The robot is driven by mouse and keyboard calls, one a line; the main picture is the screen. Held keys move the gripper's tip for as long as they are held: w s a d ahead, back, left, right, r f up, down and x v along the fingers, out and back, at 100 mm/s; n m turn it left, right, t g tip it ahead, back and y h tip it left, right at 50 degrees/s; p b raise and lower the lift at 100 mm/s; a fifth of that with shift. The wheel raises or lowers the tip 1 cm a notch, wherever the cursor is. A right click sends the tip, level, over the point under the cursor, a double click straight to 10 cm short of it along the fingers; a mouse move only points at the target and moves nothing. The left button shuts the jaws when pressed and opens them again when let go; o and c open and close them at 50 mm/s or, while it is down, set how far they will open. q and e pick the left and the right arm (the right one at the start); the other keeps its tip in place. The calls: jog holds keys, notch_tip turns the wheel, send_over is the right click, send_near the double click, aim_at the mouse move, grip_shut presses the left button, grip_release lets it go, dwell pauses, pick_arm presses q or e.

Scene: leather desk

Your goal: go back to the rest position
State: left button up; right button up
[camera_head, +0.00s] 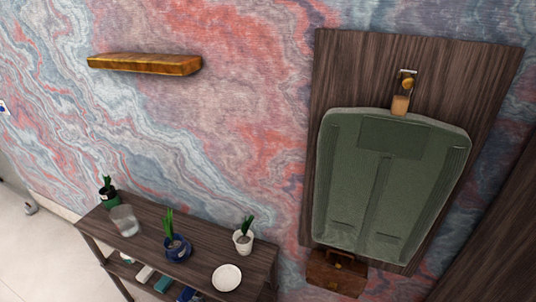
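Neither of my grippers shows in the head view, and no part of my arms can be seen. The view is tilted and looks down on a console table (213,255) against a marbled wall. A plant in a blue pot (178,250), a plant in a white pot (243,241) and a plant in a dark green pot (108,195) stand on the table. A clear glass (125,220) and a white bowl (227,277) are also on it.
A wooden shelf (146,64) juts from the wall. A green tray-like panel (346,170) hangs on a dark wooden board (335,75) at right, with a brown case (337,276) below it. Bare pale floor (25,265) shows at lower left.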

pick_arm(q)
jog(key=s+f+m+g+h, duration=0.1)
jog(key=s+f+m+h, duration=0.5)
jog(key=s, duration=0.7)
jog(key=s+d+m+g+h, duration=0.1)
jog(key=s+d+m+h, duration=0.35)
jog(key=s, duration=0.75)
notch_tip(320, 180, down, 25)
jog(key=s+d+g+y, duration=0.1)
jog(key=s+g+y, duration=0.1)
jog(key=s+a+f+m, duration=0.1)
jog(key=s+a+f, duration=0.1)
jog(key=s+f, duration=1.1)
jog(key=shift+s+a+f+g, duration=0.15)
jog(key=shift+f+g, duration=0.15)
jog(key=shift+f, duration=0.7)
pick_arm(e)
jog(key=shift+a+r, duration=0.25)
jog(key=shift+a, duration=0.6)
